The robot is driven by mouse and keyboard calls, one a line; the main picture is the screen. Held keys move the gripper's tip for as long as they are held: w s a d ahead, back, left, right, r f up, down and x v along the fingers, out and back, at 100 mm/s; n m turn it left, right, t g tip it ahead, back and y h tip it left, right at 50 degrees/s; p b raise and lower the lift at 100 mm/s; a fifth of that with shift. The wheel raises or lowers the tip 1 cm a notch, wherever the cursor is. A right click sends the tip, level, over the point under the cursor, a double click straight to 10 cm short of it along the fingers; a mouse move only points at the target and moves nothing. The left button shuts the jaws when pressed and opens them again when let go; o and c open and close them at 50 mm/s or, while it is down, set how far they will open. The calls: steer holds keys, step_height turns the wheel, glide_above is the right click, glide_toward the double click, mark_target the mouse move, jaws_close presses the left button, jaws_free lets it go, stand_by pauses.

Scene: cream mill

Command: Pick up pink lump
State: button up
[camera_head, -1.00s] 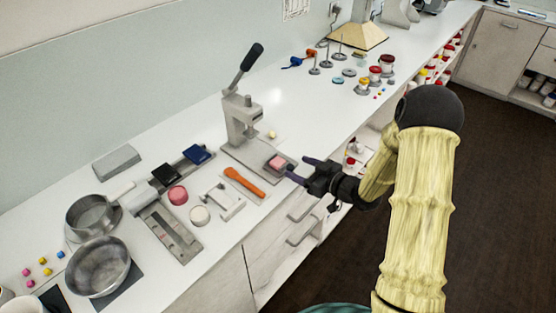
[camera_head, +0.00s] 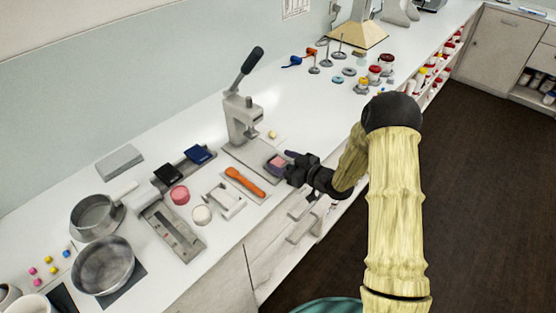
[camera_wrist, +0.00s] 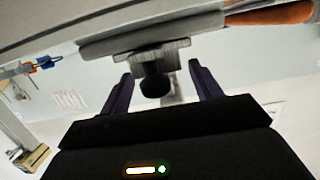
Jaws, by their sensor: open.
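A small pink lump (camera_head: 277,161) sits at the front end of the grey press base (camera_head: 250,158), close to the counter's front edge. My gripper (camera_head: 280,160) reaches in from the right, with its dark purple fingers open around the lump's area in the head view. I cannot tell whether a finger touches it. In the wrist view my open fingers (camera_wrist: 163,88) stand either side of a dark round knob (camera_wrist: 155,80) on a grey piece. The lump cannot be made out in that view.
The hand press (camera_head: 240,118) with its raised black lever stands behind. An orange tool (camera_head: 244,181) lies just left of the base. A second pink round piece (camera_head: 179,194) and a white one (camera_head: 201,214) sit further left, near metal pans (camera_head: 103,265).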

steer(key=shift+c, duration=0.2)
stand_by(0.3)
steer(key=c, duration=1.1)
steer(key=shift+r, duration=0.15)
step_height(320, 180, up, 10)
steer(key=b, duration=0.1)
